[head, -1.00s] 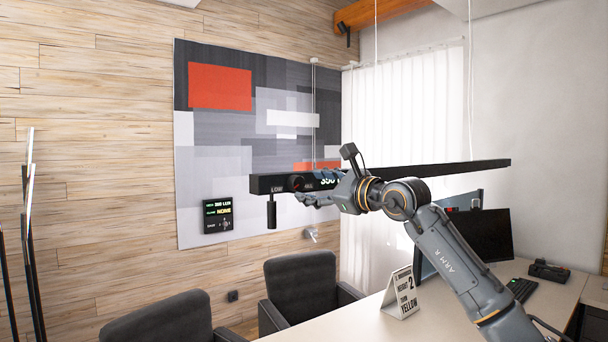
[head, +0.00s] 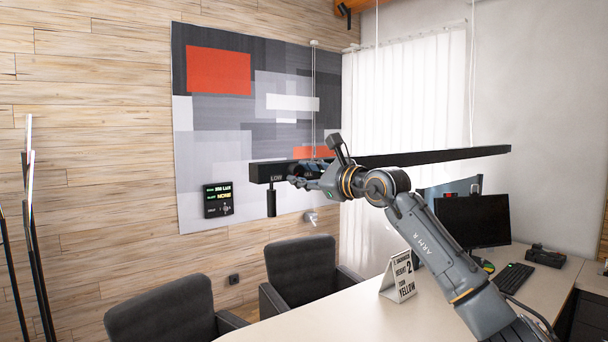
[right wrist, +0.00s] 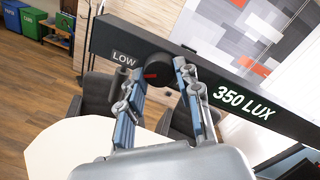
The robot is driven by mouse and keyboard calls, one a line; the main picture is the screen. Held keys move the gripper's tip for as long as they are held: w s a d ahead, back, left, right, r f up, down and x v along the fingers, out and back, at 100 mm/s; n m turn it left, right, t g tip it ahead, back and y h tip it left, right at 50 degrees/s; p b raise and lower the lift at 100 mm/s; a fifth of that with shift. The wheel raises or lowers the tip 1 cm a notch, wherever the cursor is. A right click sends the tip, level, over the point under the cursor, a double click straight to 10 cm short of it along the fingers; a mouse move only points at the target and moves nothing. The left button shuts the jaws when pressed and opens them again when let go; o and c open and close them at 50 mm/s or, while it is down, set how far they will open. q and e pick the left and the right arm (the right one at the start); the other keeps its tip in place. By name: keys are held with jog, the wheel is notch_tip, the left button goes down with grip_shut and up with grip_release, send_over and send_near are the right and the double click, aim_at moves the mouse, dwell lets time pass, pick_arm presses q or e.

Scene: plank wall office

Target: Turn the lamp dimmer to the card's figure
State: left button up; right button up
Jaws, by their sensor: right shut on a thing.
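The long black lamp bar (head: 440,156) hangs across the head view, with a short black handle (head: 271,203) under its near end. In the right wrist view, its face carries the word LOW and a lit 350 LUX reading (right wrist: 244,104). The round dark dimmer knob (right wrist: 158,71) sits between the two fingers of my right gripper (right wrist: 155,78), which is shut on it. The head view shows this gripper (head: 304,178) at the bar's near end, hiding most of the knob. My left gripper is out of view.
A small black wall display (head: 218,200) shows a lux figure and NONE. The light desk (head: 330,318) holds a monitor (head: 474,220) and keyboard (head: 514,278). Two dark chairs (head: 300,270) stand along its far side. Thin tall poles (head: 34,230) stand at the left.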

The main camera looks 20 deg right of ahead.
jog(key=shift+f+m+b, duration=0.15)
jog(key=shift+m+b, duration=0.85)
jog(key=shift+m, duration=0.2)
jog(key=m+b, duration=0.2)
jog(key=m, duration=0.1)
jog(key=shift+m+t, duration=0.3)
jog(key=m+b, duration=0.4)
jog(key=m, duration=0.2)
jog(key=shift+s+a+m, duration=0.1)
jog(key=shift+a+m, duration=0.05)
jog(key=shift+m, duration=0.25)
jog(key=m+h+b, duration=0.1)
jog(key=m+b, duration=0.2)
jog(key=m, duration=0.2)
jog(key=shift+m+t, duration=0.3)
jog(key=shift+m, duration=0.1)
jog(key=m+b, duration=0.2)
jog(key=m, duration=0.1)
jog(key=shift+a+m, duration=0.1)
jog(key=shift+m, duration=0.2)
jog(key=shift+m+h+b, duration=0.3)
jog(key=shift+m+b, duration=0.2)
jog(key=shift+m, duration=0.8)
